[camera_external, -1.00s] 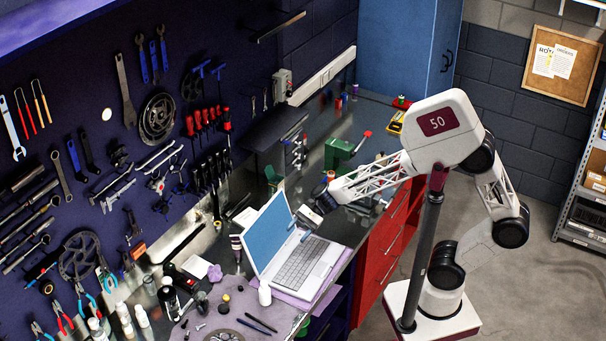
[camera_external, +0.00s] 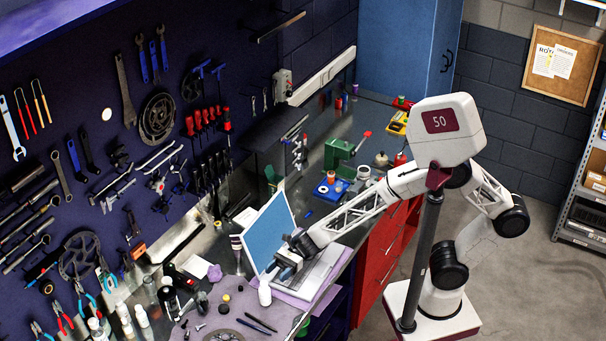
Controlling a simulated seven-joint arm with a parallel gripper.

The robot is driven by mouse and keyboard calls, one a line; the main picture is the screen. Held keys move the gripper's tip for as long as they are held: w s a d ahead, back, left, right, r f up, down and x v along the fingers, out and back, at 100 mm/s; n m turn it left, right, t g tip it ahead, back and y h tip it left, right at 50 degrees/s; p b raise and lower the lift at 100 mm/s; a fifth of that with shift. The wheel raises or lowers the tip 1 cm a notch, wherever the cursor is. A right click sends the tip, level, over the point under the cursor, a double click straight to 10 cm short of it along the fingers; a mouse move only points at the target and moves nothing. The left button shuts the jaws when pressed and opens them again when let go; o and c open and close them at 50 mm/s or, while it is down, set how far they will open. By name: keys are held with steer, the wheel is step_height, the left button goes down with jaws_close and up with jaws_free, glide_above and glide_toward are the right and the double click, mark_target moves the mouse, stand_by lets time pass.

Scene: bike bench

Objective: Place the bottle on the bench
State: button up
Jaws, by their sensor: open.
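A small white bottle (camera_external: 265,292) stands upright on the bench (camera_external: 228,262), beside the near left corner of the open laptop (camera_external: 322,270). My gripper (camera_external: 272,273) is open, low over the laptop's keyboard side, just above and right of the white bottle. I cannot tell whether its fingers touch or surround the bottle. Other bottles stand at the bench's near left: a dark one (camera_external: 168,300) and several white ones, one of them by the wall side (camera_external: 142,316). The pictures do not show which bottle is meant.
The laptop screen (camera_external: 268,232) stands up close behind my gripper. A purple mat (camera_external: 190,330) with small parts and tools lies at the near end. Tools hang on the wall panel.

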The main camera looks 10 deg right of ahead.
mark_target(264, 285)
steer(key=shift+s+a, duration=0.1)
steer(key=shift+x, duration=1.15)
steer(key=shift+x, duration=2.65)
steer(key=shift+r, duration=0.1)
steer(key=shift+c, duration=0.3)
jaws_close()
